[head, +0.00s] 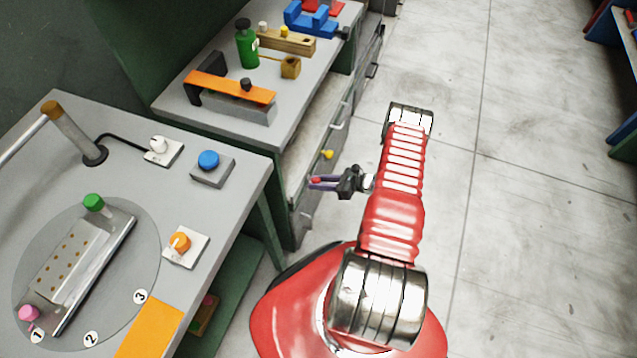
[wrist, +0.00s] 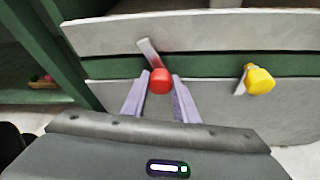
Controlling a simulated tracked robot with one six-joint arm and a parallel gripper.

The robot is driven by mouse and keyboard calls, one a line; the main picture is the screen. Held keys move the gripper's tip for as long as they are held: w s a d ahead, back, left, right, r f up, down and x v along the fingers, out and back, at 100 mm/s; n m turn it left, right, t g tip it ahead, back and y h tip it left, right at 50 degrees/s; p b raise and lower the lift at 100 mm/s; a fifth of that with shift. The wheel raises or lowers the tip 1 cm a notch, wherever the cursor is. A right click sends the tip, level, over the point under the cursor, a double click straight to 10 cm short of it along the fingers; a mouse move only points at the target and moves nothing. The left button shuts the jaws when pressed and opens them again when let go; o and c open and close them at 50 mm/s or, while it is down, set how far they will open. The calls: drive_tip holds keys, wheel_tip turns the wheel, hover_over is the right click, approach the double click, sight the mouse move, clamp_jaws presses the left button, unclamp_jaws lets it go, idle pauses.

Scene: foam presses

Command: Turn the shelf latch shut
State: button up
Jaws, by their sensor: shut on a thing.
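A latch with a red knob (wrist: 160,80) and a short grey lever (wrist: 149,53) is on the grey front of the green cabinet in the wrist view. The lever tilts up and to the left from the knob. My gripper (wrist: 160,90) is shut on the red knob, with one purple finger on either side. In the head view my gripper (head: 322,181) reaches left to the cabinet front, with the red knob (head: 315,180) at its tips. A second latch with a yellow knob (wrist: 260,80) is to the right, apart from my gripper.
Above the cabinet front is a grey bench (head: 325,62) with an orange-topped clamp, a green bottle (head: 246,45) and blocks. A grey table (head: 226,218) with a turntable and buttons stands at left. Concrete floor (head: 520,200) is clear at right.

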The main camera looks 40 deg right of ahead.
drive_tip(key=shift+f+m+g+y, duration=0.15)
drive_tip(key=shift+m+g+y, duration=0.35)
drive_tip(key=shift+m+y, duration=0.65)
drive_tip(key=shift+m+h, duration=0.25)
drive_tip(key=shift+m, duration=0.1)
drive_tip(key=o, duration=1.1)
drive_tip(key=shift+c, duration=0.2)
drive_tip(key=shift+d, duration=0.1)
drive_tip(key=v, duration=1.3)
drive_tip(key=shift+s+d, duration=0.2)
drive_tip(key=shift+s, duration=0.1)
